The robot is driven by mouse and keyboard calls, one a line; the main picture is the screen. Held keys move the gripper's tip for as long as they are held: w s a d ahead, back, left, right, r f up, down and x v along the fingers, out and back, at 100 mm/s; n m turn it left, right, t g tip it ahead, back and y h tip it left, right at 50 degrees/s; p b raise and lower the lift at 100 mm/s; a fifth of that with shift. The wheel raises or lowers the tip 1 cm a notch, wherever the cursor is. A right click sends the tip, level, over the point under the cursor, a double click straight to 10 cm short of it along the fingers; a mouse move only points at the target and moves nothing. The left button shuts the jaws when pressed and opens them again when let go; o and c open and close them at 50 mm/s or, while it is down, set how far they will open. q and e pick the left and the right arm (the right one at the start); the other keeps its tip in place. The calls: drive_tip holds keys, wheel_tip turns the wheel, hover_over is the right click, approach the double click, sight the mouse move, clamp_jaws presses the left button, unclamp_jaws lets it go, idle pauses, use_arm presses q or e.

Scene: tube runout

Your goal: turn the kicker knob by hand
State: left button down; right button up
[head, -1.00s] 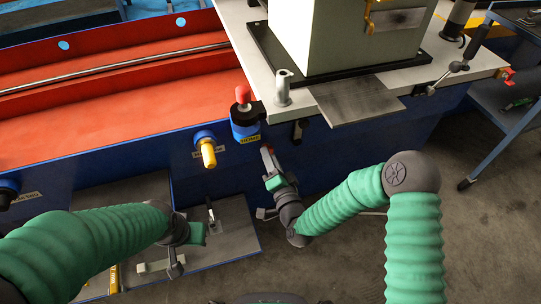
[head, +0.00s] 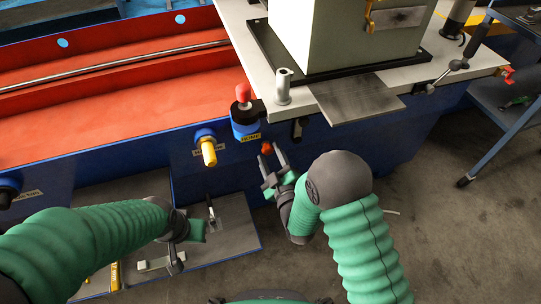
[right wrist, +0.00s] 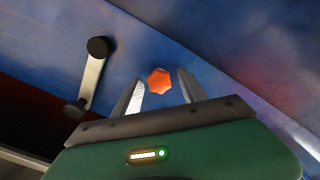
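A small orange star-shaped knob (head: 266,148), which I take to be the kicker knob, sits on the blue front panel. In the right wrist view the knob (right wrist: 159,82) shows between the fingertips. My right gripper (head: 272,157) is open and close in front of the knob, its fingers pointing at the panel. In the right wrist view the gripper (right wrist: 160,79) has a finger on each side of the knob, with visible gaps. I cannot tell how deep the fingers reach. My left gripper (head: 175,256) hangs low at left, away from the knob; its fingers are unclear.
A blue fitting with a red cap (head: 242,95) stands above the knob, and a yellow-handled fitting (head: 207,150) is left of it. A steel plate (head: 355,98) overhangs at right.

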drive_tip(key=shift+v, duration=1.05)
drive_tip(key=shift+r, duration=0.1)
